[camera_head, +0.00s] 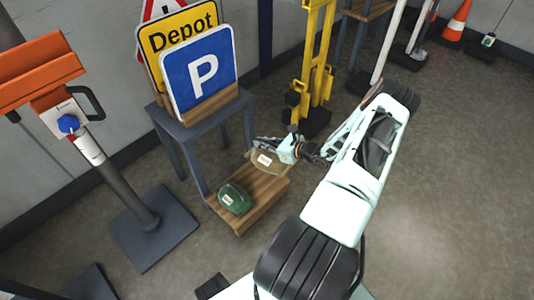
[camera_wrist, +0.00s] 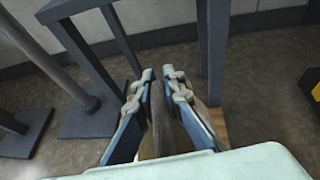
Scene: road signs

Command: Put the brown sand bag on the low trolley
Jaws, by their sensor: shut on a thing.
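The brown sand bag (camera_head: 267,161) is at the far end of the low trolley (camera_head: 262,205), a low wooden platform. My gripper (camera_head: 289,151) is shut on the bag from its right side. In the wrist view the bag (camera_wrist: 163,135) shows between the two fingers of my gripper (camera_wrist: 160,88). The trolley's wood (camera_wrist: 219,124) shows at the right, below the fingers. Whether the bag touches the boards or hangs just above them I cannot tell. A green bag (camera_head: 235,198) with a pale label lies on the near part of the trolley.
A dark table (camera_head: 160,115) with a blue P sign (camera_head: 199,70) and a yellow Depot sign (camera_head: 180,28) stands behind the trolley. A post on a flat base (camera_head: 155,225) is at left. A yellow stand (camera_head: 315,60) is at the back. Open floor lies at right.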

